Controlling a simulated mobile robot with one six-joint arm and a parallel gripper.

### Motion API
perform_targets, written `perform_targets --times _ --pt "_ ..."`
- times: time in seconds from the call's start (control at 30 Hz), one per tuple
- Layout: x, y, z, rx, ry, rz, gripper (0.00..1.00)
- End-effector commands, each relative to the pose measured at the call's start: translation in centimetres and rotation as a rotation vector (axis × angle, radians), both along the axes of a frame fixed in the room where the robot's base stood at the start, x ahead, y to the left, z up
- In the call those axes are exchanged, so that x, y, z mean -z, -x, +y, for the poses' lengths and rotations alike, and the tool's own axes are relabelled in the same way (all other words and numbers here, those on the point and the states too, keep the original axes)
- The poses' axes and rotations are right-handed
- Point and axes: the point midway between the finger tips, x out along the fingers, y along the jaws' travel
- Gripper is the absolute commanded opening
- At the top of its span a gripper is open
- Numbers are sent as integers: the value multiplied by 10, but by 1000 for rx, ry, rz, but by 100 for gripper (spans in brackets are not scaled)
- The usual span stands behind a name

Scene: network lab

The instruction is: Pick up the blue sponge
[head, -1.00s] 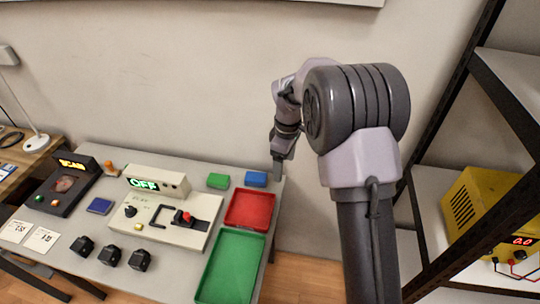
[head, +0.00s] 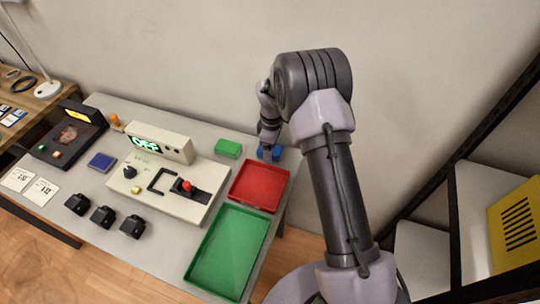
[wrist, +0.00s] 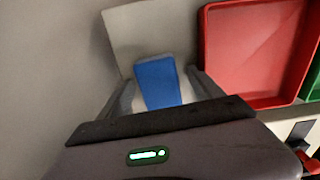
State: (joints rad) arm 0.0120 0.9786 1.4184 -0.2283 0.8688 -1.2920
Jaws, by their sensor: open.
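The blue sponge (head: 276,153) lies near the back right corner of the grey table, behind the red tray. In the head view my gripper (head: 268,152) is at the sponge and partly covers it. In the wrist view the blue sponge (wrist: 157,82) shows between the two open fingers of my gripper (wrist: 160,88), with gaps on both sides. The fingers do not visibly touch it. How high the fingertips are above the table I cannot tell.
A green sponge (head: 228,148) lies just left of the blue one. The red tray (head: 259,186) and green tray (head: 228,252) are in front. A beige console (head: 168,180) stands to the left. The wall is close behind, and a black-framed shelf (head: 455,215) stands to the right.

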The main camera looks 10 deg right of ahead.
Motion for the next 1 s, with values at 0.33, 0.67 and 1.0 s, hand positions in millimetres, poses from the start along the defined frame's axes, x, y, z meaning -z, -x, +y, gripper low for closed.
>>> perform_targets --times 0.33,0.67,1.0 --pt "-2 -1 0 1 0 -1 42" --pt "-2 -1 0 1 0 -1 11" --pt "-37 -1 0 1 -1 -3 11"
